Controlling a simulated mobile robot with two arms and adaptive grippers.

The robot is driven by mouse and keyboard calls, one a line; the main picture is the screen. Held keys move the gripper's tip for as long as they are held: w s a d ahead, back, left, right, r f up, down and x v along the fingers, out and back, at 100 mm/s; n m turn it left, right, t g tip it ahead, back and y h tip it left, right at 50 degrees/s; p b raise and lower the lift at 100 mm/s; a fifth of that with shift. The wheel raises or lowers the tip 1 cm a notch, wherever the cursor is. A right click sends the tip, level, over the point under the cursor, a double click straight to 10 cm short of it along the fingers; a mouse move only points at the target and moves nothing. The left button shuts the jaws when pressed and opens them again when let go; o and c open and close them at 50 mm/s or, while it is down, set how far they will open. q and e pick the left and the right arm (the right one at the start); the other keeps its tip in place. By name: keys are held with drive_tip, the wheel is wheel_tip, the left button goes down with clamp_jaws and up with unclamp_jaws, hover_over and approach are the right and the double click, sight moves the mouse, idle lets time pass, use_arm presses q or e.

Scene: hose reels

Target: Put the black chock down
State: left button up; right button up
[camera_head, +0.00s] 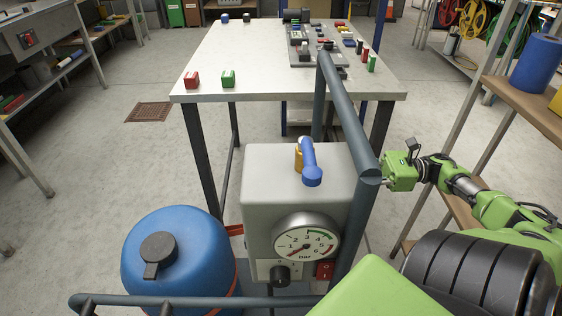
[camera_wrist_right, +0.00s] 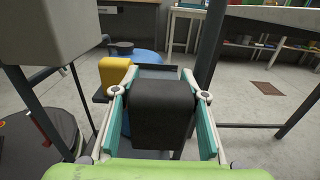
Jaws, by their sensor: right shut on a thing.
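The black chock (camera_wrist_right: 163,112) is a dark block between the teal fingers of my right gripper (camera_wrist_right: 160,95) in the right wrist view. The gripper is shut on it. A dark ledge or tray (camera_wrist_right: 155,71) shows just behind the chock; I cannot tell whether the chock touches it. In the head view the green wrist of my right arm comes in from the right, beside the grey post (camera_head: 345,105). The fingers and the chock are hidden there behind the post and the gauge box (camera_head: 262,200). My left gripper is not in view.
A yellow block (camera_wrist_right: 116,71) stands close beyond the chock, to its left. A blue tank (camera_head: 178,270) stands left of the gauge box. A grey-topped table (camera_head: 230,60) with small coloured blocks stands ahead. A wooden shelf (camera_head: 520,105) is at the right. Floor left of the table is open.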

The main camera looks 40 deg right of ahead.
drive_tip(key=x, duration=0.7)
drive_tip(key=shift+a+r, duration=0.15)
drive_tip(key=shift+a, duration=0.05)
drive_tip(key=x, duration=0.5)
drive_tip(key=shift+w+b, duration=0.15)
drive_tip(key=shift+b, duration=0.25)
drive_tip(key=shift+w+a, duration=0.4)
drive_tip(key=shift+a, duration=0.05)
drive_tip(key=shift+w+a, duration=0.3)
drive_tip(key=shift+a, duration=0.1)
wheel_tip(320, 180, down, 3)
drive_tip(key=shift+r+b, duration=0.1)
drive_tip(key=shift+b, duration=0.75)
drive_tip(key=shift+f, duration=0.45)
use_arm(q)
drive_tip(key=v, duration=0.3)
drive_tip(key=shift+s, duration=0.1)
